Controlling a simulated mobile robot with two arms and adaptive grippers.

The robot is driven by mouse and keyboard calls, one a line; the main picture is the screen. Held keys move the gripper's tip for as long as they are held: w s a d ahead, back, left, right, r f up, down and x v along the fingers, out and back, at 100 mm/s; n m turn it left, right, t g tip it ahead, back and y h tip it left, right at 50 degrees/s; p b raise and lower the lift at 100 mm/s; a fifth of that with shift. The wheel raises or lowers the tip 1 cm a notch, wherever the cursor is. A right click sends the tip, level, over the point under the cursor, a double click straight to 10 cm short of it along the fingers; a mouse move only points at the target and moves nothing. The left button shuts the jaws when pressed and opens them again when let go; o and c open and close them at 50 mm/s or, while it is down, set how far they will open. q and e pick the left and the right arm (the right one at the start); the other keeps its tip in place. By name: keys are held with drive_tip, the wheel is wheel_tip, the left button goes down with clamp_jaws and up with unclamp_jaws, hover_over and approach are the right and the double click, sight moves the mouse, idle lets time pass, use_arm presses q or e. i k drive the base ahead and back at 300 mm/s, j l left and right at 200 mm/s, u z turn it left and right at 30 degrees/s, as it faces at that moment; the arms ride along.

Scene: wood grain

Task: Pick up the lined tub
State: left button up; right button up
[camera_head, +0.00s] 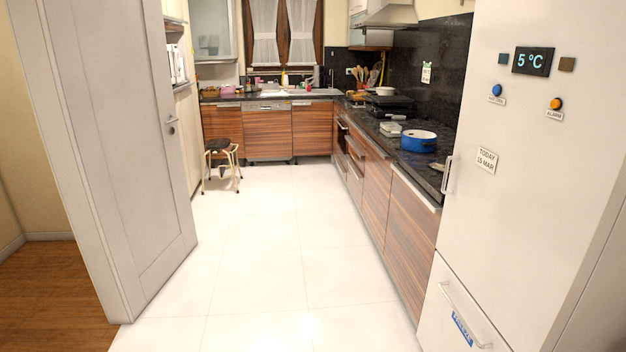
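I cannot make out a thing that is surely the lined tub. A round blue pot (419,147) with a pale inside stands on the dark right-hand counter (424,171), near the fridge. A small pale box-shaped thing (390,129) sits just beyond it. More small items on the far counter are too small to tell apart. Neither of my grippers is in view.
A white door (145,150) stands open at the left. A white fridge (540,200) fills the right side. The white tiled floor (270,250) between is clear.

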sight(389, 129)
drive_tip(key=i, duration=2.35)
drive_tip(key=i+z, duration=0.1)
drive_tip(key=i, duration=0.45)
drive_tip(key=i+j+z, duration=0.1)
drive_tip(key=i, duration=0.45)
drive_tip(key=i+j, duration=0.15)
drive_tip(key=i, duration=0.35)
drive_tip(key=i+j+z, duration=0.15)
drive_tip(key=i, duration=0.4)
